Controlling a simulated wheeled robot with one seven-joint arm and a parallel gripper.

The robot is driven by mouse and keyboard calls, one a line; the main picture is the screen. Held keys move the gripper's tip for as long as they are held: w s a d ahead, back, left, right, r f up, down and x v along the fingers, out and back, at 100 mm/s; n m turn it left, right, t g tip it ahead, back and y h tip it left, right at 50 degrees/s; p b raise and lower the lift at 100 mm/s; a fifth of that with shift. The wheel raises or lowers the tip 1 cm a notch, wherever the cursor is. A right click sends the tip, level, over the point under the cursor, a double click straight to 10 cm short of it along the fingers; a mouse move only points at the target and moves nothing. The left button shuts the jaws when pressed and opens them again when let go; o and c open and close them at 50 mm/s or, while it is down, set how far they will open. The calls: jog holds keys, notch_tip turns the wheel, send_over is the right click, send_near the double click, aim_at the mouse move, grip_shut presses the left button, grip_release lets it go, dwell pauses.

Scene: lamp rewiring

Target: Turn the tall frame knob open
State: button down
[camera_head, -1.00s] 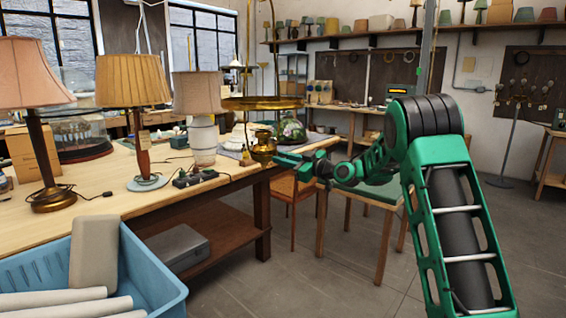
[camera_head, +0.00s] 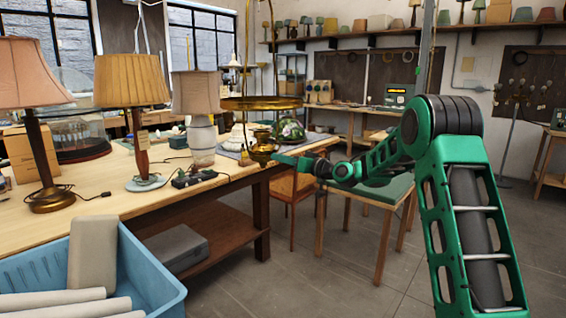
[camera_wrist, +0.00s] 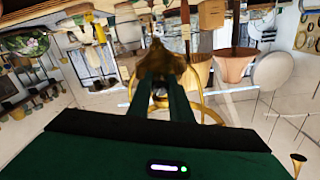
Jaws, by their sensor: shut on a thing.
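The tall brass frame (camera_head: 262,103) has thin uprights and a wide ring, with a brass lamp body (camera_head: 262,153) low inside it, near the bench's right end. My gripper (camera_head: 282,159) reaches in from the right and meets the right side of this brass body. In the wrist view my two dark green fingers (camera_wrist: 164,84) are closed at a brass part (camera_wrist: 158,58), and the curved brass frame (camera_wrist: 205,108) shows behind them. The knob is hidden between my fingertips, so its angle cannot be read.
Three shaded lamps and a black power strip (camera_head: 194,178) stand on the wooden bench (camera_head: 120,200) to the left. A blue crate (camera_head: 150,270) is at front left. A green-topped stool (camera_head: 375,190) stands below my arm. The floor at right is clear.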

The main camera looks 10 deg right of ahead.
jog(key=m, duration=0.5)
jog(key=shift+d+m, duration=0.1)
jog(key=shift+m, duration=0.3)
jog(key=m, duration=0.5)
jog(key=shift+f, duration=0.15)
jog(key=c, duration=1.6)
grip_release()
jog(key=shift+w+f, duration=0.1)
jog(key=v, duration=1)
jog(key=shift+s+d, duration=0.25)
jog(key=shift+s, duration=0.05)
